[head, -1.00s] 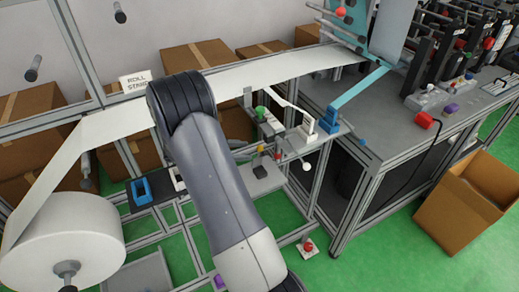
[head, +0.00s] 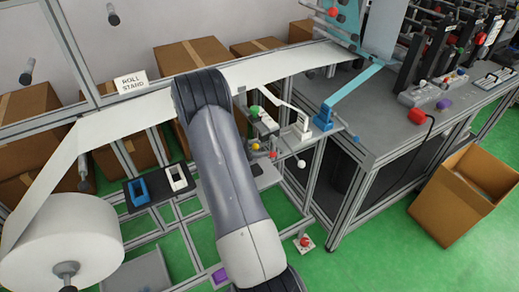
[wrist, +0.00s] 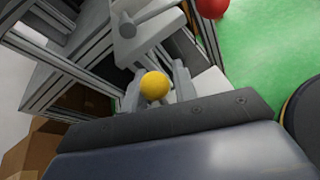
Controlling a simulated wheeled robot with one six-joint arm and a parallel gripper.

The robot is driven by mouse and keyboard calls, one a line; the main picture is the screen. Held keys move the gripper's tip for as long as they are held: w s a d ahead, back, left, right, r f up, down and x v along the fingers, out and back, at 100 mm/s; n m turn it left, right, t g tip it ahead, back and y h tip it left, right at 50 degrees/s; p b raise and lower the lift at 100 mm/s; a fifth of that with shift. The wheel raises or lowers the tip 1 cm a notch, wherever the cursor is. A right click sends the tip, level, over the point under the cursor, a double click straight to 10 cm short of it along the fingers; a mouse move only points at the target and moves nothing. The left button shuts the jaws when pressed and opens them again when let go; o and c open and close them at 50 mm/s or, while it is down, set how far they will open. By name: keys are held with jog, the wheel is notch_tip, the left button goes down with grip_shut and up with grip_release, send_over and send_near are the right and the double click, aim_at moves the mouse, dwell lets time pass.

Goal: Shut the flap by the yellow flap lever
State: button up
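The yellow ball knob of the flap lever (wrist: 154,86) is in the wrist view, in front of my gripper (wrist: 158,88). My gripper's two light grey fingers stand on either side of the knob, and they look apart, with a small gap on the right. I cannot tell whether they touch the knob. In the head view the yellow knob (head: 256,144) is small, just right of my arm, by the machine frame. My gripper is hidden behind my arm there. The flap itself cannot be made out.
A red knob (head: 273,154) sits close to the yellow one, and a green knob (head: 256,110) above. A white web (head: 270,68) runs overhead from the large roll (head: 62,245). A grey bar (wrist: 145,30) lies beyond the knob. Green floor is open at lower right.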

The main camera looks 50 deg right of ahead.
grip_shut()
jog(key=shift+w+r, duration=0.1)
jog(key=shift+w, duration=0.05)
dwell(0.4)
